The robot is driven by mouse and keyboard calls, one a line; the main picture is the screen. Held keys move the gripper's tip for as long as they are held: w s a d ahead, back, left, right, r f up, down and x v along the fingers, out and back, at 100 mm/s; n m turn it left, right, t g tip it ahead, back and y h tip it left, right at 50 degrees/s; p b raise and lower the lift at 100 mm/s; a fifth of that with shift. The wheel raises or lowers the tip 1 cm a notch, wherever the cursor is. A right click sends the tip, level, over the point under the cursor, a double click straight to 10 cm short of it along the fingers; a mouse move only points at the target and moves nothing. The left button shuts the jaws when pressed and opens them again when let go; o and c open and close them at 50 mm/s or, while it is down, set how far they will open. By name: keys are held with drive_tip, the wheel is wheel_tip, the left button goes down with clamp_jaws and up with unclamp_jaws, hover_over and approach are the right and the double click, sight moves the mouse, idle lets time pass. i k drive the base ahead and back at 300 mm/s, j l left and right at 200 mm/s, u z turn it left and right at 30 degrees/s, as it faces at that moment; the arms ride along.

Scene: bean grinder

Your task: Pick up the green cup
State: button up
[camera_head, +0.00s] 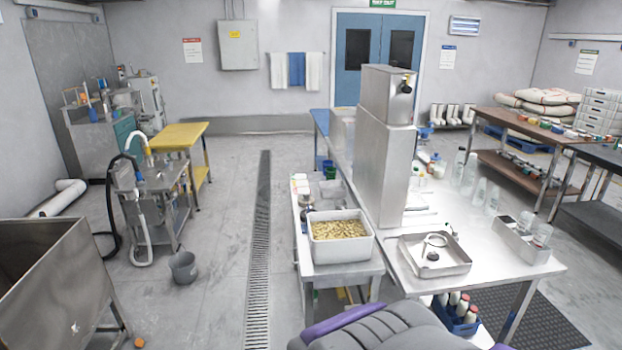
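A small green cup-like container (327,164) shows at the far end of the low side bench, left of the tall metal machine. It is small in the picture, and I cannot tell for sure that it is the green cup. A blue container (330,173) is close by it. My gripper is not in view.
A white bin of beans (338,252) stands on the near end of the low side bench. The tall metal machine (382,165) stands on the steel table (505,275), with a metal tray (460,264) and clear bottles (468,180) nearby. The floor (222,240) left of the bench is mostly clear, except for a grey bucket (183,268).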

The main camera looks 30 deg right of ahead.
sight(331, 176)
drive_tip(key=i+j+u, duration=0.15)
drive_tip(key=i+j, duration=0.15)
drive_tip(key=i, duration=0.3)
drive_tip(key=i+j, duration=0.2)
drive_tip(key=i, duration=0.3)
drive_tip(key=i+j+u, duration=0.1)
drive_tip(key=i, duration=0.35)
drive_tip(key=i+j, duration=0.2)
drive_tip(key=i, duration=0.3)
drive_tip(key=i+l+z, duration=0.1)
drive_tip(key=i+z, duration=0.25)
drive_tip(key=i, duration=0.25)
drive_tip(key=i+z, duration=0.4)
drive_tip(key=i, duration=0.2)
drive_tip(key=i+j+z, duration=0.35)
drive_tip(key=i, duration=0.25)
drive_tip(key=i+l+z, duration=0.2)
drive_tip(key=i+z, duration=0.6)
drive_tip(key=i, duration=0.15)
drive_tip(key=i+z, duration=0.35)
drive_tip(key=i, duration=0.35)
